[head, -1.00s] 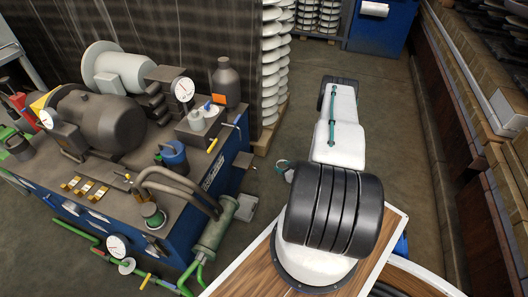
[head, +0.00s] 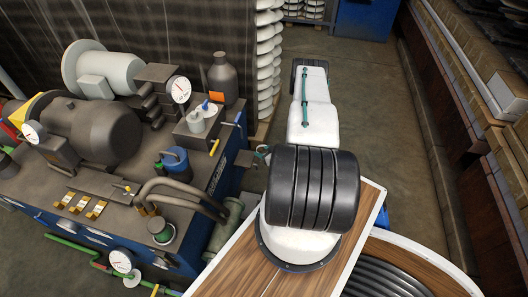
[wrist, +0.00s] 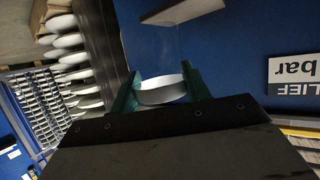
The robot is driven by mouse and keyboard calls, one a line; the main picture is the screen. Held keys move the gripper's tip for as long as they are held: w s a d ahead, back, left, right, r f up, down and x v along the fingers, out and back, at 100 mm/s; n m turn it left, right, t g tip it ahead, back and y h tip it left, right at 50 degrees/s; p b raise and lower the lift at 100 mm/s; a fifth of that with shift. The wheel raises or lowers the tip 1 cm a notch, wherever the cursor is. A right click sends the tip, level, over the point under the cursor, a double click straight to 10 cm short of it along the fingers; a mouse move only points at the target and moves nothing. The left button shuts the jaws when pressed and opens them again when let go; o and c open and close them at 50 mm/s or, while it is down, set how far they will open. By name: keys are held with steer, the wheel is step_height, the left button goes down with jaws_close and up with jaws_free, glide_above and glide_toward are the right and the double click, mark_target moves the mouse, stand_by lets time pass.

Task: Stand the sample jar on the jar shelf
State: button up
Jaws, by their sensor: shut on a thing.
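My gripper (wrist: 158,92) has two green fingers, shut on a pale round thing, which I take to be the sample jar (wrist: 160,90). Only its whitish end and grey side show between the fingers; the rest is hidden or too faint to tell. A flat grey board (wrist: 183,10) juts out near the top of the wrist view, against a blue panel; it may be the jar shelf. The jar is apart from this board in the picture.
A blue machine bench (head: 225,185) with a motor, gauges and pipes stands at the left. White insulator stacks (head: 268,60) rise behind it. A sign (wrist: 295,75) with upside-down lettering is on the blue panel. Clear floor (head: 385,110) lies right of my arm.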

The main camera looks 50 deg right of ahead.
steer(key=shift+w+a+f, duration=0.35)
steer(key=shift+w+a, duration=0.3)
steer(key=shift+w, duration=0.9)
steer(key=shift+w+a+f, duration=0.4)
steer(key=shift+w+a, duration=0.25)
steer(key=shift+w, duration=0.95)
steer(key=shift+w+a+f, duration=0.35)
steer(key=shift+w+a, duration=0.3)
steer(key=shift+w, duration=0.9)
steer(key=o, duration=1.1)
steer(key=shift+s, duration=0.1)
steer(key=v, duration=0.7)
steer(key=shift+s, duration=0.3)
